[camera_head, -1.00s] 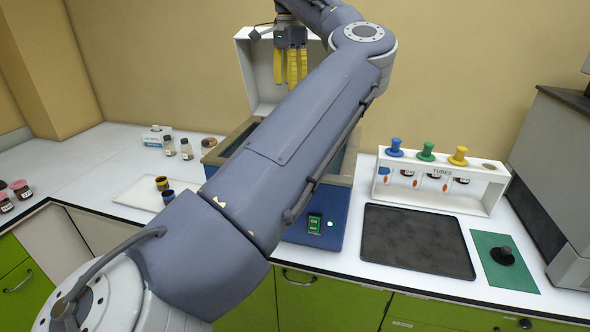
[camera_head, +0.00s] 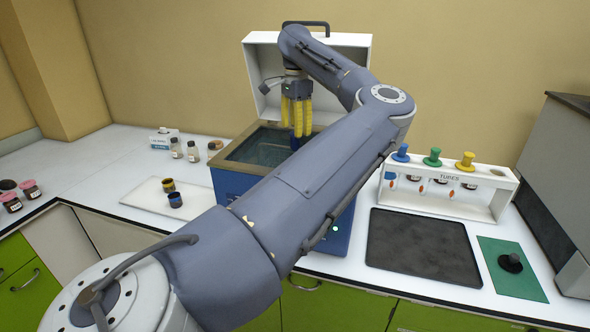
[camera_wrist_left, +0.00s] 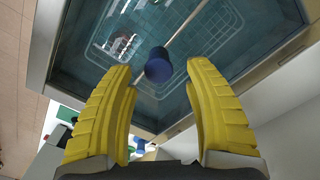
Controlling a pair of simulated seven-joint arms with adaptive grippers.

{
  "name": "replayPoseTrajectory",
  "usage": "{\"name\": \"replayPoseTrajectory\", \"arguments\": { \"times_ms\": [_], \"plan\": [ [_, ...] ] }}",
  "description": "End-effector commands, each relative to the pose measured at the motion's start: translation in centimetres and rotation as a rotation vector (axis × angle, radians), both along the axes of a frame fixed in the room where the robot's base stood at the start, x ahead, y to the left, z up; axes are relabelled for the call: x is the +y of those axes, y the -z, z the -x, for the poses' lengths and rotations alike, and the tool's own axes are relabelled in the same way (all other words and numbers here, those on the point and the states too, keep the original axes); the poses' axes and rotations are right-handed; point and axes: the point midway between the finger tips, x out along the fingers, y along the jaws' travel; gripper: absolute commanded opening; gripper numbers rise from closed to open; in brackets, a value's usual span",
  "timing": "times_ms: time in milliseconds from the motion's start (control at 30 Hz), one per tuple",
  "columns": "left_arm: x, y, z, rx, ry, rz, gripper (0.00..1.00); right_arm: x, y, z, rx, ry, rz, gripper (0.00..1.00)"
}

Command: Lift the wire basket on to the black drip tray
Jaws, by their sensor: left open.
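My left gripper (camera_head: 297,117) is open, its yellow fingers pointing down over the blue bath (camera_head: 230,186) with its lid raised. In the left wrist view the open fingers (camera_wrist_left: 165,95) stand either side of a blue knob (camera_wrist_left: 158,66) on a pale rod, apart from it. The wire basket (camera_wrist_left: 190,22) shows as a faint grid in the bath's liquid in that view; the arm and gripper hide much of the bath in the head view. The black drip tray (camera_head: 422,246) lies empty on the counter to the right of the bath. My right gripper is not in view.
A white tube rack (camera_head: 445,194) with blue, green and yellow funnel-like tops stands behind the tray. A green mat (camera_head: 511,280) with a black knob lies right of it. Small jars (camera_head: 175,199) stand on a white board at left. The raised lid (camera_head: 345,47) stands behind the gripper.

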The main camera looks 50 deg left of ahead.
Motion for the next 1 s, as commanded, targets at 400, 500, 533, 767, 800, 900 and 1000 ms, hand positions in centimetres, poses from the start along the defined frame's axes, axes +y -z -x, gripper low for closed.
{"name": "replayPoseTrajectory", "arguments": {
  "times_ms": [400, 500, 533, 767, 800, 900, 1000],
  "plan": [
    [-0.1, 4.3, 0.4, 0.001, -0.001, 0.001, 0.52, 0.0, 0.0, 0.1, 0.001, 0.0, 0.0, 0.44],
    [-0.1, 4.5, 0.4, 0.0, 0.0, 0.0, 0.52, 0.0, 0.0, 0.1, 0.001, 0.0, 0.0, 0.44],
    [-0.1, 4.5, 0.4, 0.0, 0.0, 0.0, 0.52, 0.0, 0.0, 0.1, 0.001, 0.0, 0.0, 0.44],
    [-0.1, 4.5, 0.4, 0.0, 0.0, 0.0, 0.49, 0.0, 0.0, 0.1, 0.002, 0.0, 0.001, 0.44],
    [-0.1, 4.5, 0.4, 0.0, 0.0, 0.0, 0.44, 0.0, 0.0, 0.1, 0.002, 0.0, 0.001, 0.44],
    [-0.1, 4.5, 0.4, 0.0, 0.0, 0.0, 0.32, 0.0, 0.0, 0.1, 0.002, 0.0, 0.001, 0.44],
    [-0.1, 4.5, 0.4, 0.0, 0.0, 0.0, 0.21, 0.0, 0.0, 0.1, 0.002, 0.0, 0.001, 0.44]
  ]
}}
